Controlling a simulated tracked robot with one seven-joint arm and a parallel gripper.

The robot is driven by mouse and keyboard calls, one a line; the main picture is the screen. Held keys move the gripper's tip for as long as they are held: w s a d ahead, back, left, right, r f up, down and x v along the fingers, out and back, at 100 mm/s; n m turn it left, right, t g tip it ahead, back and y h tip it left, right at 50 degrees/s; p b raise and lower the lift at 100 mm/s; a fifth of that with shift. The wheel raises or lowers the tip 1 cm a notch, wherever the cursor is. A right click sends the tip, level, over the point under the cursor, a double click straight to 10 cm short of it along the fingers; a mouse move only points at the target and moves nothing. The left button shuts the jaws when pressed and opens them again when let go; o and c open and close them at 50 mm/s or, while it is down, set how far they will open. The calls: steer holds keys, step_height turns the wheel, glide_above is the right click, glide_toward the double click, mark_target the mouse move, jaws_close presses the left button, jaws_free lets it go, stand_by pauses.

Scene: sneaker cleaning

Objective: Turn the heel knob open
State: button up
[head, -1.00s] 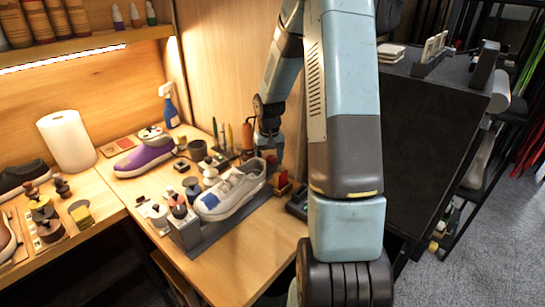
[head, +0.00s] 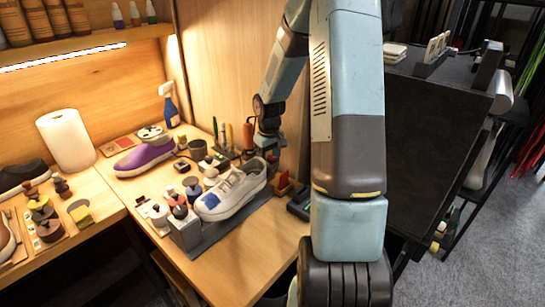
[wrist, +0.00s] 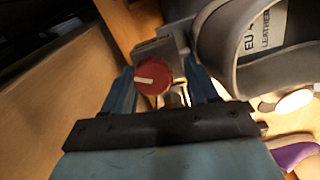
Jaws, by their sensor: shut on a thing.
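The heel knob (wrist: 153,77) is round and red with a white line across its face, and it sits between my fingers in the wrist view. The white line lies nearly level, tilted slightly. My gripper (wrist: 163,80) is shut on it, with a blue finger at each side. In the head view my gripper (head: 270,156) is at the heel end of the white sneaker (head: 228,198), where the knob is hard to make out. The sneaker's grey collar (wrist: 216,45) and its inner size label show right of the knob in the wrist view. A grey metal bracket (wrist: 152,48) stands behind the knob.
A purple sneaker (head: 147,157), small bottles and brushes stand around the white sneaker. A red and yellow block (head: 283,183) lies close to my gripper's right. A wood wall (head: 215,60) rises behind. The table's front right (head: 262,250) is clear.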

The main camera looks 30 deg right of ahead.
steer(key=shift+s+d, duration=0.45)
steer(key=shift+d, duration=0.05)
steer(key=shift+s+d+n, duration=0.1)
steer(key=shift+n, duration=0.9)
steer(key=shift+c, duration=0.5)
steer(key=shift+o, duration=1)
steer(key=shift+w+n, duration=0.2)
steer(key=shift+n, duration=0.8)
